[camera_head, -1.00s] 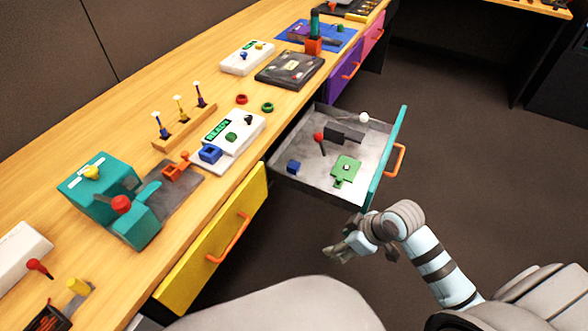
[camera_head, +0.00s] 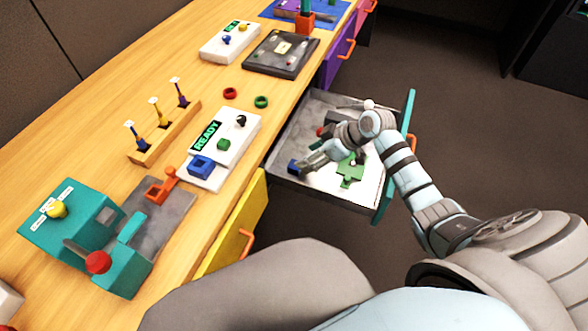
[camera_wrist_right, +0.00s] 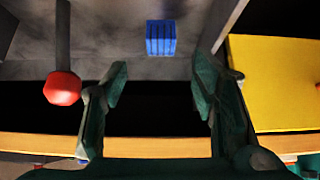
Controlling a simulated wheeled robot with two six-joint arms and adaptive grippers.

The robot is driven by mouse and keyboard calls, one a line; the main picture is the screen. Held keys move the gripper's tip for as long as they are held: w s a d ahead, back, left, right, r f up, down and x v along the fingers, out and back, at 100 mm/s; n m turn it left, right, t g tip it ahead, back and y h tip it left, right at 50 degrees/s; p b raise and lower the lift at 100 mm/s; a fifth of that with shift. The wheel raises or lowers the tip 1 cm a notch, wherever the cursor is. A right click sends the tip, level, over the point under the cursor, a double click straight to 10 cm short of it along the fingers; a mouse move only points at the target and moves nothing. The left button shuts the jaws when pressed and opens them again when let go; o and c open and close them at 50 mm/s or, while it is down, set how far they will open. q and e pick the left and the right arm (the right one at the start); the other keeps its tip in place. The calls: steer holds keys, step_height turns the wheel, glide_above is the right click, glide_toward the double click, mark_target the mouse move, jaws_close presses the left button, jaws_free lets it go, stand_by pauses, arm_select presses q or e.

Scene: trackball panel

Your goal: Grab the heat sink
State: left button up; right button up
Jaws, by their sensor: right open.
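The heat sink looks to be the small blue finned block (camera_head: 293,166) on the floor of the open grey drawer, near the drawer's left wall. It also shows in the right wrist view (camera_wrist_right: 160,38), ahead of the fingers and between their lines. My right gripper (camera_head: 308,164) is over the drawer, just right of the blue block. In the right wrist view its two fingers (camera_wrist_right: 160,72) are spread, with nothing between them. I cannot tell the exact height above the block. My left gripper is not in view.
The drawer (camera_head: 330,198) has a teal front and also holds a green piece (camera_head: 350,171). A red-knobbed stick (camera_wrist_right: 62,88) stands left of the fingers. A yellow drawer front (camera_head: 235,232) is beside it. The wooden desk (camera_head: 225,115) carries several devices.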

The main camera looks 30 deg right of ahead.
mark_target(295, 167)
steer(key=b+x, duration=0.1)
steer(key=x, duration=0.2)
steer(key=b+x, duration=0.1)
steer(key=x, duration=0.2)
steer(key=shift+s+d+f, duration=0.15)
steer(key=shift+s+f, duration=0.05)
steer(key=shift+f, duration=0.05)
steer(key=shift+w+f, duration=0.15)
steer(key=shift+f, duration=0.1)
steer(key=shift+w, duration=0.1)
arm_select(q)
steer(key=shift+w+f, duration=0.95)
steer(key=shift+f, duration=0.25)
arm_select(e)
steer(key=c, duration=1.2)
steer(key=shift+r, duration=0.1)
steer(key=shift+c, duration=0.2)
